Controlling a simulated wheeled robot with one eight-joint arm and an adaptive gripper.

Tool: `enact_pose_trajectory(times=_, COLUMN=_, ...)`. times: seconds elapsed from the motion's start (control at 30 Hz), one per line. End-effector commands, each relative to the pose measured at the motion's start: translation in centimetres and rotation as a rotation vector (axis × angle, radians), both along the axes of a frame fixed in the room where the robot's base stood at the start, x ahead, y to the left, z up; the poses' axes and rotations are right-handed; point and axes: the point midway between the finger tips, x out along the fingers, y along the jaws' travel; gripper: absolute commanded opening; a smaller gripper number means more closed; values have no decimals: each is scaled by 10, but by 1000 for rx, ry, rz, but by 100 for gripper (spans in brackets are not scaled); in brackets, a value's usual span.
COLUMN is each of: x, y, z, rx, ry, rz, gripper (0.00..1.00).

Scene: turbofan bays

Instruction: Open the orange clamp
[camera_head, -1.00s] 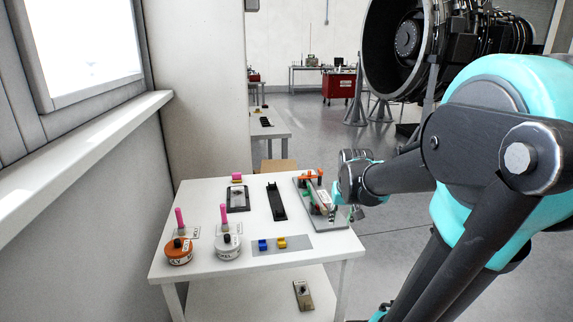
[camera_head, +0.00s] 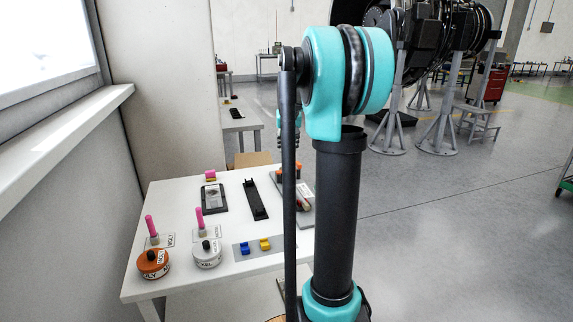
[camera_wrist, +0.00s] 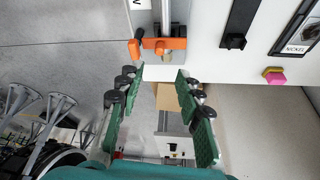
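The orange clamp (camera_wrist: 165,43) sits at the end of a metal rail at the top of the wrist view, with an orange lever (camera_wrist: 134,48) at its left. I cannot tell from this view whether it is open or shut.
The white table (camera_head: 165,200) also holds an orange-lidded pot (camera_head: 153,262), a white pot (camera_head: 207,256), pink-handled tools, a black holder (camera_head: 255,200), a framed tray (camera_head: 212,200) and a mat with blue and yellow parts (camera_head: 240,253). Open floor (camera_head: 440,220) lies to the right.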

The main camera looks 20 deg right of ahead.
Motion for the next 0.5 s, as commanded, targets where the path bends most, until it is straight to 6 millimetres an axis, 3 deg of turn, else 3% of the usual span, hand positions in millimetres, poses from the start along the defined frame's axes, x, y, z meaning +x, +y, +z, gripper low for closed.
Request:
enact_pose_trajectory(times=0.3, x=24, y=-6, z=-59, rx=0, ry=0, rz=0, gripper=36)
enact_pose_trajectory(times=0.5, x=34, y=-9, z=-85, rx=0, ry=0, rz=0, gripper=36)
